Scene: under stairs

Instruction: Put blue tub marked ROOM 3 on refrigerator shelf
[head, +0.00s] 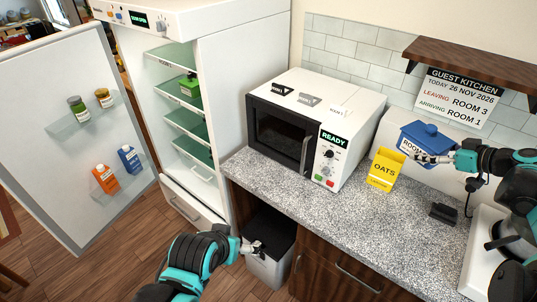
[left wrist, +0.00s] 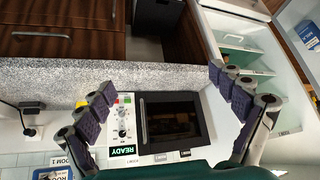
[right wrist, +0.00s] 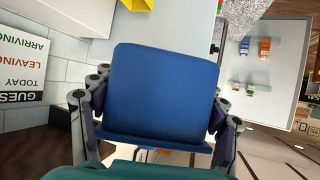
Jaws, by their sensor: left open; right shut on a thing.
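The blue tub (head: 425,133) has a blue lid and a white label reading ROOM; its number is hidden. My right gripper (head: 438,158) is shut on it at the back right of the counter, behind the yellow oats box. The tub (right wrist: 163,92) fills the space between the fingers in the right wrist view. I cannot tell whether it clears the counter. The refrigerator (head: 245,70) stands open at the left, with several glass shelves (head: 187,122). My left gripper (head: 254,247) is open and empty, low before the counter.
A white microwave (head: 310,110) stands between refrigerator and tub. The oats box (head: 385,169) and a small black object (head: 443,213) are on the granite counter (head: 340,205). A bin (head: 270,265) stands below the counter. A shelf (head: 470,66) overhangs the sign (head: 461,96).

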